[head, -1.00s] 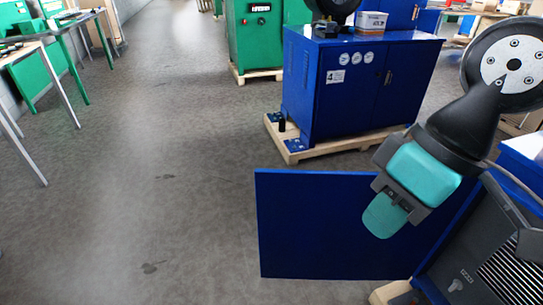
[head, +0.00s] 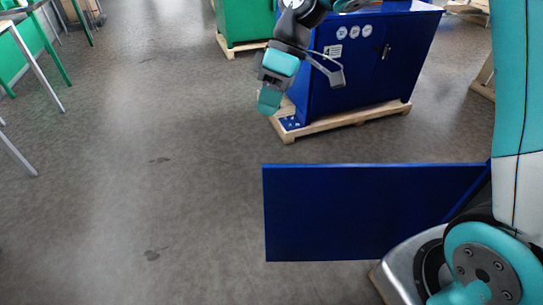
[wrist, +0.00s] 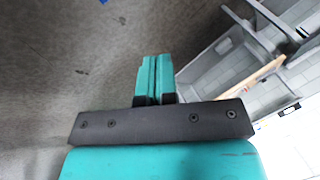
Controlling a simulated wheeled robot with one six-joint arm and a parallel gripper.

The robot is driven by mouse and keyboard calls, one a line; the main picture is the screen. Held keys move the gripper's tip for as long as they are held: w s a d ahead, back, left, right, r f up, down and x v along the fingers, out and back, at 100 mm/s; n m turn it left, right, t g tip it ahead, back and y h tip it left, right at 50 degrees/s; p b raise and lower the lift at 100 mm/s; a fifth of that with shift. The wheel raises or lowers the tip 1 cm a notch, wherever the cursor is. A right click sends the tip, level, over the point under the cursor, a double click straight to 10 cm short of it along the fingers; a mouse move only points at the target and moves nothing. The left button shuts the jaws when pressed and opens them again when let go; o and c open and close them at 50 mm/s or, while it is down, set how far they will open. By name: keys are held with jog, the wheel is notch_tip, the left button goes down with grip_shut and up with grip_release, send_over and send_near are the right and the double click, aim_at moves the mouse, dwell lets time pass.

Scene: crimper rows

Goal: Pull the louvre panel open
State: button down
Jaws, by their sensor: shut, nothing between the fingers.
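A flat blue panel (head: 365,212) stands upright in the head view, swung out from the machine side at the lower right. Its free edge is at the left and its right end runs behind my arm. I see no slats on the face towards me. My gripper (head: 269,102) is apart from the panel, above and beyond its upper left corner in the picture. In the wrist view its teal fingers (wrist: 153,80) are together with nothing between them. The machine that the panel joins is hidden by my arm.
A blue cabinet (head: 350,75) on a wooden pallet (head: 350,121) stands behind my gripper. A green cabinet (head: 243,18) is further back. Table legs (head: 40,75) are at the upper left. The grey floor (head: 150,200) left of the panel is clear.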

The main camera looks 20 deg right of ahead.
jog(key=w+d+f+n+g+y+p, duration=0.1)
jog(key=w+d+f+n, duration=0.1)
jog(key=w+d+f, duration=0.4)
jog(key=w+d+f+n+g+p, duration=0.1)
jog(key=w+d+f+n+p, duration=0.15)
jog(key=w+f, duration=0.4)
jog(key=s+a+f+p, duration=0.1)
jog(key=s+a+f, duration=0.4)
jog(key=s+f, duration=0.3)
jog(key=shift+s+a+f+p, duration=0.15)
jog(key=shift+a+f+p, duration=0.25)
jog(key=shift+f, duration=0.05)
jog(key=shift+m, duration=0.25)
